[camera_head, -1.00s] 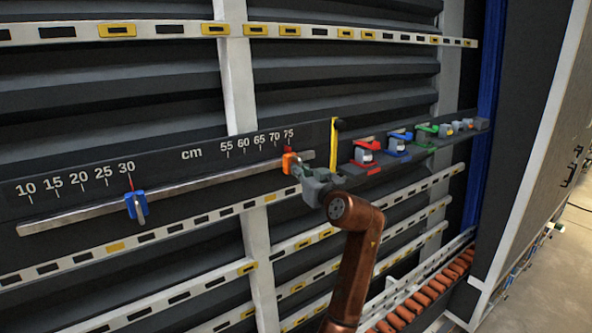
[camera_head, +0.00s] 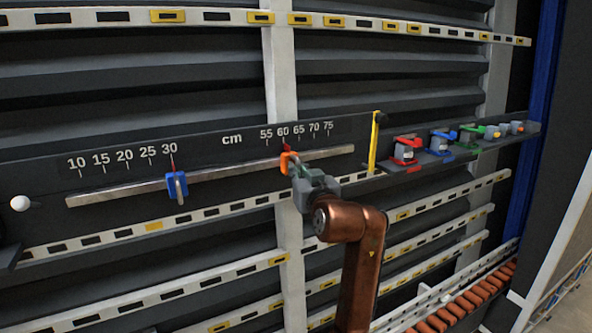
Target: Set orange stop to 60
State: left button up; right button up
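The orange stop (camera_head: 289,163) sits on the metal rail (camera_head: 232,171) below the cm scale. Its red pointer (camera_head: 287,148) stands at about the 60 mark, perhaps slightly right of it.
A yellow upright strip (camera_head: 374,143) stands right of the rail. Beyond it are red (camera_head: 405,150), blue (camera_head: 441,142) and green (camera_head: 471,136) clamp-like parts on a ledge. A white knob (camera_head: 20,203) is at the far left. The rail between the stops is clear.

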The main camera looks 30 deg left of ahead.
pick_arm(q)
jog(key=shift+o, duration=0.4)
jog(key=v, duration=1.2)
